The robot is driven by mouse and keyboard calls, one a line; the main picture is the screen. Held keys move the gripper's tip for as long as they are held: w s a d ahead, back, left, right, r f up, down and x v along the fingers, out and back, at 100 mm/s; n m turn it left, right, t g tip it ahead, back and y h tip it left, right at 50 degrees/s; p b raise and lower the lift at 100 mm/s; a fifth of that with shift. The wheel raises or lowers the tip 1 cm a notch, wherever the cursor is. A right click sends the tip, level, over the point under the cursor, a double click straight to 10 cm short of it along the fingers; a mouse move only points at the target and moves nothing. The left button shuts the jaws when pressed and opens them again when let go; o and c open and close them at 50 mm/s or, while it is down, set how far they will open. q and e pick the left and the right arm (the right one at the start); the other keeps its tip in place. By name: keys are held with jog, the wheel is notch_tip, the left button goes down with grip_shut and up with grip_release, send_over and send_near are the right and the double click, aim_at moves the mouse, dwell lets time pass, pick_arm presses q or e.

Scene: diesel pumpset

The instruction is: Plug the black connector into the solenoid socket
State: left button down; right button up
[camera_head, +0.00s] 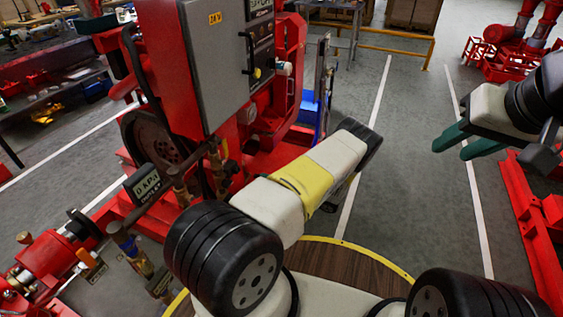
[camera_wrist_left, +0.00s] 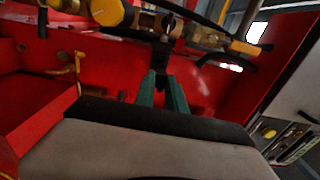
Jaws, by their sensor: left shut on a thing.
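In the left wrist view my left gripper (camera_wrist_left: 162,76) has its green fingers close together, shut on a small dark thing, apparently the black connector (camera_wrist_left: 164,54). It is held in front of the red engine's pipework and brass fittings. In the head view my left forearm hides that gripper and the connector. I cannot pick out the solenoid socket for certain in either view. My right gripper (camera_head: 448,148) is at the right of the head view, over the floor, its green fingers apart and empty.
The red pumpset carries a grey control cabinet (camera_head: 215,65). Yellow-capped fittings (camera_wrist_left: 107,12) and dark hoses crowd the fingers in the wrist view. A red frame (camera_head: 528,215) stands at right; the floor between is clear.

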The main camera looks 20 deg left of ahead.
aim_at(258, 177)
pick_arm(q)
jog(key=shift+w+a, duration=0.2)
jog(key=shift+a, duration=2.7)
jog(key=shift+w+a, duration=0.15)
jog(key=shift+a, duration=1.3)
jog(key=c, duration=1.3)
grip_release()
jog(key=d, duration=0.7)
jog(key=shift+s+d, duration=0.35)
jog(key=shift+d, duration=0.05)
